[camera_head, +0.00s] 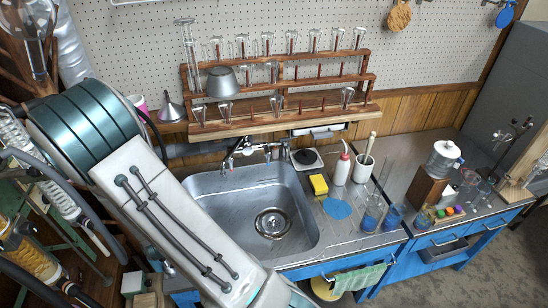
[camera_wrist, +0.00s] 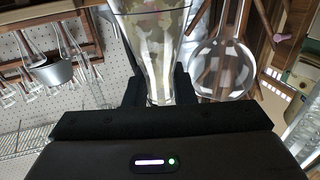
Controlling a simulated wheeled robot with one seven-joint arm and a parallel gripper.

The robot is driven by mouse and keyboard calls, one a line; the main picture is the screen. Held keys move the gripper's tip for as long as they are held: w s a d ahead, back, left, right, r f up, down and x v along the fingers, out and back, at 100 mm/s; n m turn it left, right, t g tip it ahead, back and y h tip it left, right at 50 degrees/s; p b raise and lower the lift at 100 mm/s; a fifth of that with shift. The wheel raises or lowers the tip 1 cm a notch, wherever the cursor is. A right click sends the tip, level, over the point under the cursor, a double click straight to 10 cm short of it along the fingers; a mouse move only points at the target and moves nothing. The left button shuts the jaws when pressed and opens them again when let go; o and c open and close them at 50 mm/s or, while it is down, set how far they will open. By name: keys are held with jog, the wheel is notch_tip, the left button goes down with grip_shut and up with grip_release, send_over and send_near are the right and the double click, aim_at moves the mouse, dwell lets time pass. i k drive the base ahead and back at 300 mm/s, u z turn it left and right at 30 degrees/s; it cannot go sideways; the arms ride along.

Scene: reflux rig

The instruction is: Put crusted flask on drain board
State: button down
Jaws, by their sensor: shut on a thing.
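My gripper (camera_wrist: 158,84) is shut on the narrow lower part of a clear glass flask (camera_wrist: 152,40) with pale, patchy crust. The flask widens toward the top of the wrist view, and its upper end is cut off. Neither the gripper nor this flask shows in the head view; my arm fills the lower left there. A tiered wooden board with red pegs (camera_head: 285,119), perhaps the drain board, is on the pegboard wall above the sink. Inverted glassware and a grey metal pot (camera_head: 222,82) hang on it. Some pegs are bare.
A steel sink (camera_head: 205,203) with a tap lies below the pegged board. A white bottle (camera_head: 342,168), a yellow sponge (camera_head: 319,184) and blue-tinted beakers stand to its right. A clear round flask (camera_wrist: 222,68) is close to the held flask in the wrist view.

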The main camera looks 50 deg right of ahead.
aim_at(340, 151)
jog(key=u, duration=0.3)
jog(key=k, duration=1.85)
jog(key=z, duration=1.8)
jog(key=i, duration=1.7)
